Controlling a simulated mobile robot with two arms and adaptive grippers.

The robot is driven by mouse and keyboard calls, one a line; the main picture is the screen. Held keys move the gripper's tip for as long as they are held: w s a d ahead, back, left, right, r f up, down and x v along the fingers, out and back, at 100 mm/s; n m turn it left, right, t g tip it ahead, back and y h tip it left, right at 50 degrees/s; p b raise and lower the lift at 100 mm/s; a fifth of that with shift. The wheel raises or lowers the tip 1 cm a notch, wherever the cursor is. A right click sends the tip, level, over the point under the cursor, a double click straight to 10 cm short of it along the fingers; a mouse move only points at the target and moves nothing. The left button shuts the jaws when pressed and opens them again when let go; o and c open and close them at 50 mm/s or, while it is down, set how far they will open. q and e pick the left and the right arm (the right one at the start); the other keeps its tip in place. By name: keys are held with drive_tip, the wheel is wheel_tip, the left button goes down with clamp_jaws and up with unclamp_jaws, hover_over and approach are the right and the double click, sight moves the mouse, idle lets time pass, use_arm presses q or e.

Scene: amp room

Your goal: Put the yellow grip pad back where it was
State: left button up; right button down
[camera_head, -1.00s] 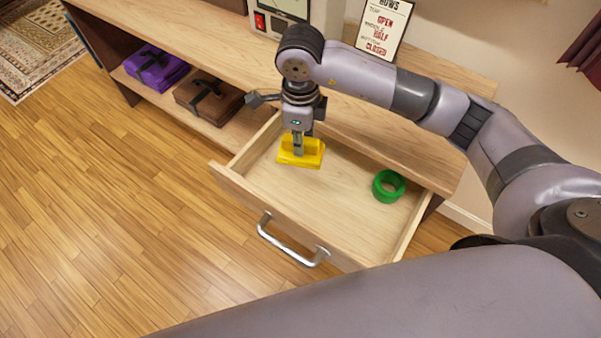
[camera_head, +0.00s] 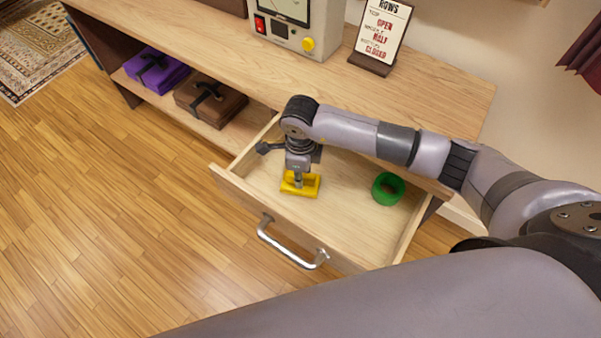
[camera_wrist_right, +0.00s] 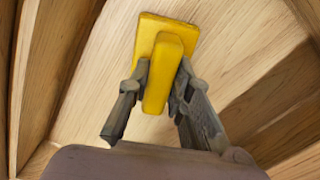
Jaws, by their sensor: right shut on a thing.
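The yellow grip pad (camera_head: 313,188) is at the left part of the open drawer (camera_head: 345,222), low at its floor; I cannot tell for sure whether it touches the floor. My right gripper (camera_head: 299,184) reaches down from above and is shut on the pad's raised grip. In the right wrist view the yellow pad (camera_wrist_right: 164,60) has a flat plate with a raised bar, and the fingers of my right gripper (camera_wrist_right: 158,88) press on both sides of that bar. My left gripper is not in view.
A green ring (camera_head: 388,188) lies in the right part of the drawer. The drawer's metal handle (camera_head: 290,250) faces the open wooden floor. A meter box (camera_head: 297,28) and a sign (camera_head: 383,32) stand on the bench top. Purple (camera_head: 155,70) and brown (camera_head: 208,98) bundles lie on the shelf.

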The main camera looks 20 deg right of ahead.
drive_tip(key=shift+f, duration=0.1)
drive_tip(key=c, duration=1.4)
unclamp_jaws()
drive_tip(key=shift+c, duration=0.2)
wheel_tip(320, 180, up, 12)
drive_tip(key=shift+b, duration=0.3)
